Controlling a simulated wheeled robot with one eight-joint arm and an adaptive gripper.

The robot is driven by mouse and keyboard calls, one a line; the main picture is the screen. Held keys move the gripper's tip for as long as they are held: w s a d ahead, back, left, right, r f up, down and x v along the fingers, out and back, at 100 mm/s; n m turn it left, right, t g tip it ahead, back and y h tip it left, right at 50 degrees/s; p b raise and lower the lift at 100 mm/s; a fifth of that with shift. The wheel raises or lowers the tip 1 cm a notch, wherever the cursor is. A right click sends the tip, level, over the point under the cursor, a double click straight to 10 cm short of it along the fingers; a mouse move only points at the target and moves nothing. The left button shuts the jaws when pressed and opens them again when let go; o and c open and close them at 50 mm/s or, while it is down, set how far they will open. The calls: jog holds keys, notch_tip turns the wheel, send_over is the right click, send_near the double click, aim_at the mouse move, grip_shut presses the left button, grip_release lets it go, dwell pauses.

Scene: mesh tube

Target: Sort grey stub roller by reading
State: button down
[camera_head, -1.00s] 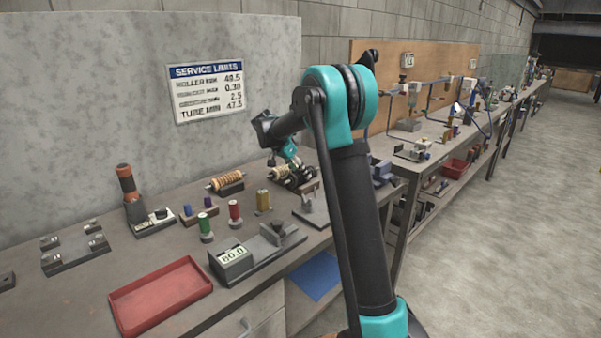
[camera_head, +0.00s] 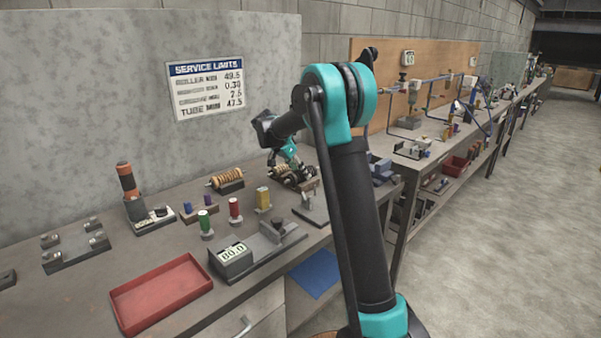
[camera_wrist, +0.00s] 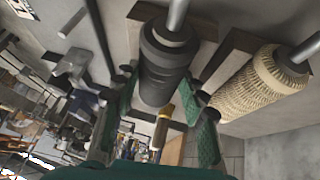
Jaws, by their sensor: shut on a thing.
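The grey stub roller (camera_wrist: 166,62) shows in the wrist view as a dark grey ribbed cylinder with a pale shaft end. My gripper (camera_wrist: 164,108) has its green finger pads on either side of the roller and is shut on it. In the head view my gripper (camera_head: 291,168) is low over the back of the bench, at a stand with a dark roller that it partly hides. A tan wound roller (camera_wrist: 262,84) lies beside the grey one, and it also shows on its stand in the head view (camera_head: 227,176). A gauge (camera_head: 234,257) at the front reads about 80.0.
A red tray (camera_head: 160,292) lies at the front left. A service limits sign (camera_head: 206,89) hangs on the grey panel. Small coloured cylinders, including a red one (camera_head: 234,208), stand between the gauge and rollers. An orange-and-black upright tool (camera_head: 129,184) stands at the left.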

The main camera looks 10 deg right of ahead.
jog(key=c, duration=0.8)
grip_release()
jog(key=shift+w+d+r+v, duration=0.15)
jog(key=shift+d+r+v, duration=0.25)
jog(key=shift+v, duration=2.6)
jog(key=shift+w+d+r+v, duration=0.2)
jog(key=shift+d+v, duration=0.35)
jog(key=shift+v, duration=2.45)
jog(key=shift+w+d+r+v, duration=0.1)
jog(key=shift+d+r+v, duration=0.3)
jog(key=shift+v, duration=2.55)
